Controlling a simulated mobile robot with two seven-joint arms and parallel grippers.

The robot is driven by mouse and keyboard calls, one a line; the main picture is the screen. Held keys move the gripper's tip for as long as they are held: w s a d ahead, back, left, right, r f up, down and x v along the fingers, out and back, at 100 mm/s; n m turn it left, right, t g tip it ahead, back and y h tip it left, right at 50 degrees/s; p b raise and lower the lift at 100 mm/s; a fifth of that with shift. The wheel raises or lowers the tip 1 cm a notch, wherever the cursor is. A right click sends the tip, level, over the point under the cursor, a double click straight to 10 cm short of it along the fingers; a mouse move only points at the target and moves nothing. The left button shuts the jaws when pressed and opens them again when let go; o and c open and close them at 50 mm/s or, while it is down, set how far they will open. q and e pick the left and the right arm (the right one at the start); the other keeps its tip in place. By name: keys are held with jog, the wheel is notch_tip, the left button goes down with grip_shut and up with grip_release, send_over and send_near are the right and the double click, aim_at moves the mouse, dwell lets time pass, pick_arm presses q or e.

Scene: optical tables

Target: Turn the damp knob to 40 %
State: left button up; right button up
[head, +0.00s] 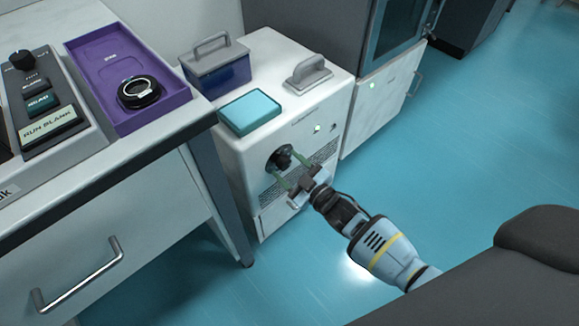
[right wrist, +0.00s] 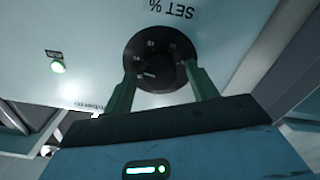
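The dark knob (head: 282,158) sits on the front of a white cabinet (head: 330,118). In the right wrist view the knob (right wrist: 168,72) is in the middle of a black round dial, with "SET %" printed upside down beside it. A white pointer mark shows on the knob's left side; the dial's numbers are too small to read. My right gripper (head: 289,172) is in front of the knob. Its two green fingers (right wrist: 161,72) are spread, one on each side of the knob, and do not look closed on it. My left gripper is not in view.
On the cabinet top are a teal box (head: 251,112), a blue container with a grey handled lid (head: 215,65) and a grey handled block (head: 307,73). A table with a purple tray (head: 165,103) stands left; floor is clear at right.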

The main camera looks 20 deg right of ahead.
jog(key=p+v, duration=0.2)
jog(key=v, duration=0.5)
jog(key=shift+s+d, duration=0.15)
jog(key=shift+s, duration=0.2)
dwell(0.4)
